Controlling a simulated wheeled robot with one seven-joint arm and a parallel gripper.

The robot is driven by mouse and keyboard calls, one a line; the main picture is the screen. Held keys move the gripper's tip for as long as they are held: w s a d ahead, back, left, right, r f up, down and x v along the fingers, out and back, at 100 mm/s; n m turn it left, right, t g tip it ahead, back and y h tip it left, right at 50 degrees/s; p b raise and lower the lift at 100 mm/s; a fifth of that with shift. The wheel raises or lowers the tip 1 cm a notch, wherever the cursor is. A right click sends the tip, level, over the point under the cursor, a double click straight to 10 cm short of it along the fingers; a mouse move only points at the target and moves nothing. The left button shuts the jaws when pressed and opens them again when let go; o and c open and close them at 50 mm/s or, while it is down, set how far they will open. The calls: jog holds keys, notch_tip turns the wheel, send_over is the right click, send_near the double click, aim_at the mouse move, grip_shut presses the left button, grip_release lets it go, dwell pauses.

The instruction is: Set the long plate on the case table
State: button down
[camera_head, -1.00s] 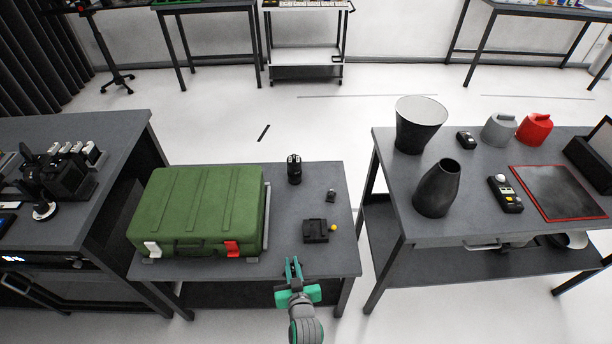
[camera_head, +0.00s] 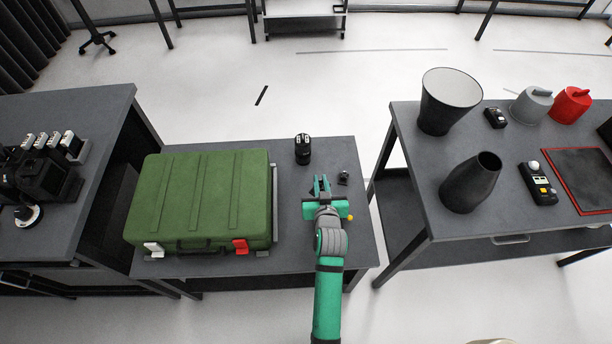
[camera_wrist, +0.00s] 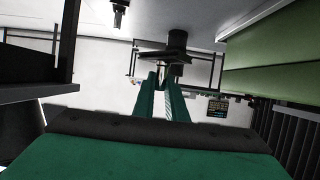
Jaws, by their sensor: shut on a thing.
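My gripper (camera_head: 322,186) is over the right part of the case table (camera_head: 300,256), pointing toward its far edge. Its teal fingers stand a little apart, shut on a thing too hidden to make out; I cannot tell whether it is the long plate. The fingers also show in the wrist view (camera_wrist: 164,92), a narrow pale gap between them. The green case (camera_head: 200,202) lies on the left of this table. A thin grey strip (camera_head: 275,208) runs along the case's right side. No separate long plate is clearly seen.
A black cylinder (camera_head: 303,149) stands just beyond my gripper. A small black part (camera_head: 343,178) and a yellow ball (camera_head: 350,217) are to its right. The right table (camera_head: 450,222) holds a dark vase (camera_head: 471,183). Bare tabletop shows along the case table's front right.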

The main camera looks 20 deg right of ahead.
jog(key=w+a+f, duration=0.1)
jog(key=w+f, duration=0.1)
jog(key=w+a+f, duration=0.1)
jog(key=w+f, duration=0.2)
jog(key=w+a+f, duration=0.1)
jog(key=w+f, duration=0.1)
jog(key=w, duration=0.1)
jog(key=shift+w+f, duration=0.15)
jog(key=shift+w+a+f, duration=0.1)
jog(key=shift+f, duration=0.8)
jog(key=shift+w+a+f, duration=0.1)
jog(key=shift+f, duration=0.8)
jog(key=c, duration=1.8)
grip_release()
jog(key=shift+f, duration=0.15)
